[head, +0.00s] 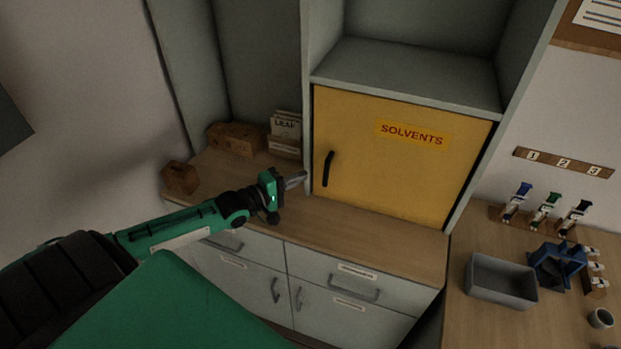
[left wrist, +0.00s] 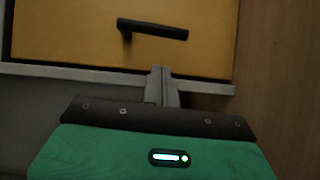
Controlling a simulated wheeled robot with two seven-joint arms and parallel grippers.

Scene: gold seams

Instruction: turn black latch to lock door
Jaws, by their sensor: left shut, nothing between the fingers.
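The black latch (head: 327,168) is a slim bar on the left side of the yellow door (head: 400,160) labelled SOLVENTS. In the head view it stands close to upright, leaning slightly. The door looks closed in its grey frame. In the left wrist view the latch (left wrist: 152,28) lies across the upper middle of the yellow door (left wrist: 80,40). My left gripper (head: 303,177) is shut and empty, its fingertips left of the latch and a little lower. In the left wrist view the closed fingers (left wrist: 162,74) point toward the latch, with a gap between. My right gripper does not show.
The wooden counter (head: 370,230) in front of the door is clear. Wooden boxes (head: 236,139) and a card holder (head: 285,147) stand behind my left gripper. A grey bin (head: 500,280) and a blue stand (head: 558,265) are on the right-hand bench.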

